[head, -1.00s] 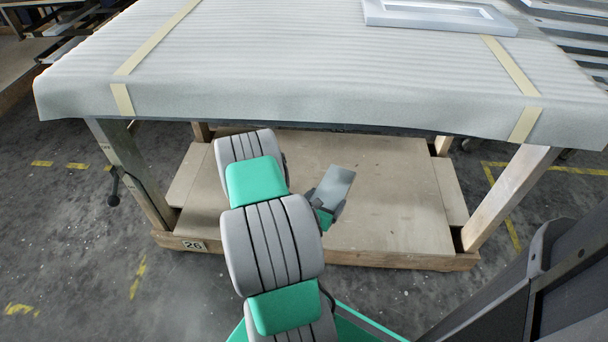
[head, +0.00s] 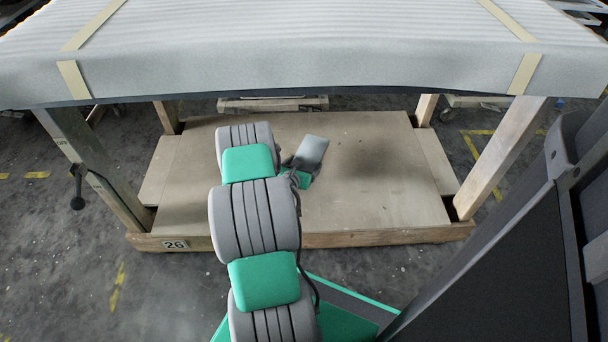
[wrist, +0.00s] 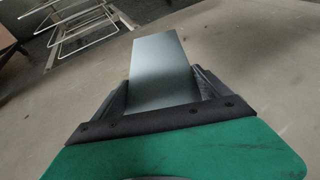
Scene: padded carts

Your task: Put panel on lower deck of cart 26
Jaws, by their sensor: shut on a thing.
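The panel (head: 312,150) is a small flat grey rectangle. My gripper (head: 295,168) is shut on its near end, and the panel points away from me over the lower deck (head: 355,200) of cart 26. The wrist view shows the panel (wrist: 160,70) between the two dark fingers of my gripper (wrist: 160,100). A dark shadow lies on the deck to the right of the panel, and the panel appears to be above the boards. The number plate 26 (head: 175,244) is on the deck's front left edge. My arm covers part of the deck's left side.
The padded upper deck (head: 300,50) with tape straps overhangs the lower deck. Wooden legs stand at the left (head: 95,165) and right (head: 500,160). A black handle (head: 78,190) sticks out at the left leg. The deck's right half is clear.

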